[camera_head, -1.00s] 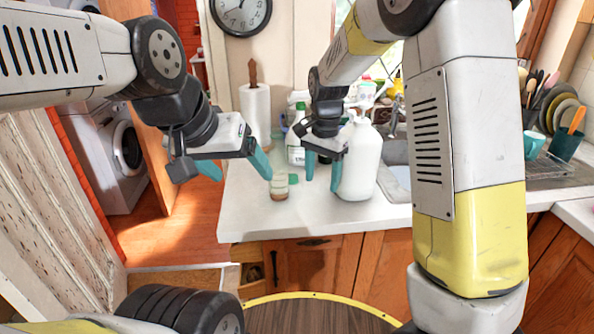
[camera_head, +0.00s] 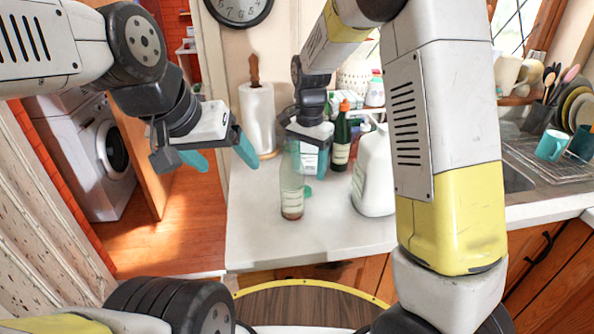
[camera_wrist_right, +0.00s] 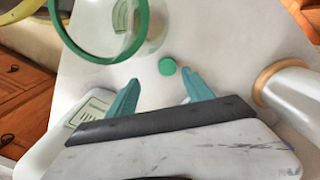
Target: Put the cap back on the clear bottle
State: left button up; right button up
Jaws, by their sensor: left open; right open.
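The clear bottle (camera_head: 291,190) stands upright and uncapped on the white counter, with a pale label and a little brown at its base. From above, its green-tinted mouth (camera_wrist_right: 143,18) fills the upper left of the right wrist view. The green cap (camera_head: 308,191) lies on the counter just behind and right of it. My right gripper (camera_head: 309,172) is open behind the bottle, which partly covers it. In the right wrist view the cap (camera_wrist_right: 167,66) shows just beyond the gap between its fingertips (camera_wrist_right: 161,77), untouched. My left gripper (camera_head: 224,160) is open and empty, left of the bottle.
A white jug (camera_head: 374,178) stands close to the right of my right gripper. A dark green bottle (camera_head: 340,148) and other bottles stand behind. A paper towel roll (camera_head: 257,117) is at the back left. The counter's front (camera_head: 300,240) is clear.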

jog(key=shift+w+a, duration=0.2)
jog(key=shift+w, duration=0.1)
jog(key=shift+f, duration=1.3)
jog(key=shift+f, duration=0.1)
jog(key=f, duration=0.5)
jog(key=shift+w+a, duration=0.2)
jog(key=shift+w, duration=0.2)
grip_shut()
